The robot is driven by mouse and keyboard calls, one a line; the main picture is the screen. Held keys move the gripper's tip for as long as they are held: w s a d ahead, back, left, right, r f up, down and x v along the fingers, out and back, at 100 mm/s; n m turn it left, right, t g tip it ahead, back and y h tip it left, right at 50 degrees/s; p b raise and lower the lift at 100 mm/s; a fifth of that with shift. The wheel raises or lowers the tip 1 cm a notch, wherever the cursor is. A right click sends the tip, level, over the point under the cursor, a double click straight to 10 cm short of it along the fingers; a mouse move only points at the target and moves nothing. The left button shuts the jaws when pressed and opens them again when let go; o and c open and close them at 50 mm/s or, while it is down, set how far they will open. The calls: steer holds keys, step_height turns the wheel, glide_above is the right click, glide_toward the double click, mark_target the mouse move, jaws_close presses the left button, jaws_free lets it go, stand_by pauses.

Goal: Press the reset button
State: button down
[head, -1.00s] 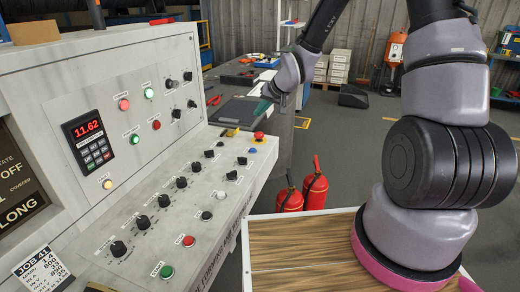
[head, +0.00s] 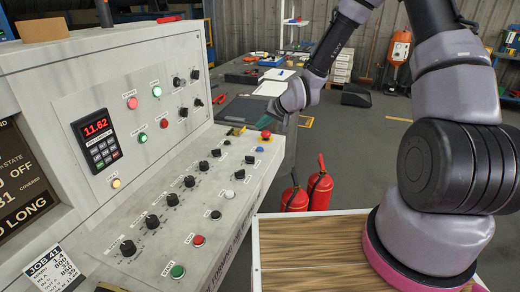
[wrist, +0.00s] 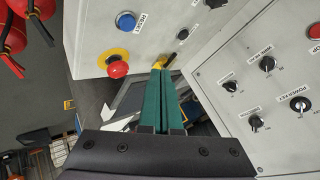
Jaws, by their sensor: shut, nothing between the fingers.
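The reset button is a blue round button (wrist: 126,21) labelled RESET in the wrist view. It also shows in the head view as a small blue dot (head: 260,149) at the far end of the sloped console panel. My gripper (wrist: 159,75) has its green fingers together with nothing between them. In the head view my gripper (head: 264,123) is above the far end of the console, past the red stop button. The fingers are apart from the blue button, which is fully visible in the wrist view.
A red mushroom button (wrist: 118,68) on a yellow ring sits beside the blue button. Black knobs (head: 189,181) line the sloped panel (head: 215,190). An upright panel with a red display (head: 96,126) stands behind. Red extinguishers (head: 320,186) stand on the floor at right.

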mark_target(262, 150)
steer(key=shift+f, duration=3.4)
steer(key=shift+f, duration=0.4)
steer(key=shift+f, duration=0.4)
steer(key=shift+r, duration=0.8)
steer(key=shift+r, duration=0.1)
steer(key=shift+r, duration=2.4)
